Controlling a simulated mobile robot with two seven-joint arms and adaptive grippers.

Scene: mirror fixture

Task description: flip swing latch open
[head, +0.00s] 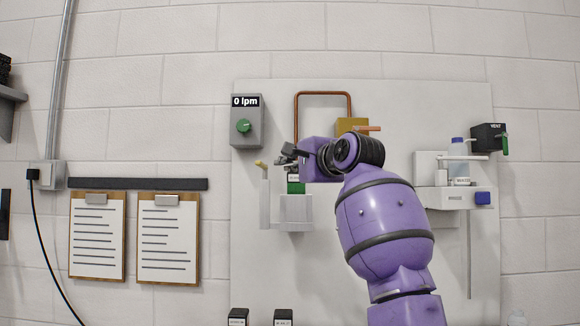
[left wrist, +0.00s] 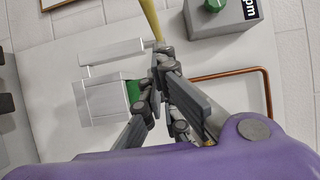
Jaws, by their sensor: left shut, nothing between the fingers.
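A yellow rod (head: 261,163) shows at the top of a pale upright bar (head: 264,200) on the wall panel's left side; this looks like the latch, though I cannot see its pivot. In the left wrist view the yellow rod (left wrist: 150,18) ends close to my fingertips; I cannot tell whether they touch. A pale box (head: 296,208) with a green part (head: 296,187) stands just right of the bar. My left gripper (head: 286,153) is shut and empty, just right of the yellow rod and above the green part. My right gripper is out of view.
A grey flow box (head: 247,130) with a green knob is above left of the gripper. A copper pipe (head: 323,94) and a brass block (head: 351,126) are behind the arm. A shelf with a bottle (head: 458,160) is at right. Clipboards (head: 97,235) hang at left.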

